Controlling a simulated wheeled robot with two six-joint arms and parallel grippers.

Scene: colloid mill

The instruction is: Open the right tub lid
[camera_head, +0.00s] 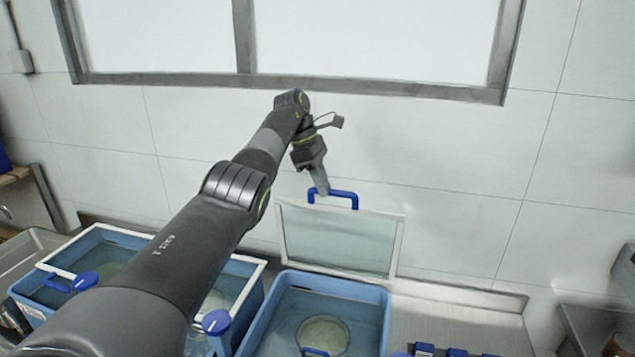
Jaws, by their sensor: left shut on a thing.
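The right tub (377,303) is blue and stands on the counter with its top uncovered. A round pale disc lies inside it. Its lid (340,240) is a clear panel with a white frame, standing nearly upright at the tub's back edge, near the tiled wall. A blue handle (345,193) sits on the lid's top edge. My left gripper (321,188) is shut on the blue handle at its left part. My left arm crosses the view from the lower left. My right gripper is not in view.
A left blue tub (25,290) with a white-framed cover stands partly behind my arm. Several small blue items (425,349) lie at the bottom edge. The metal counter (470,325) right of the right tub is mostly clear. A window frame (400,88) is above.

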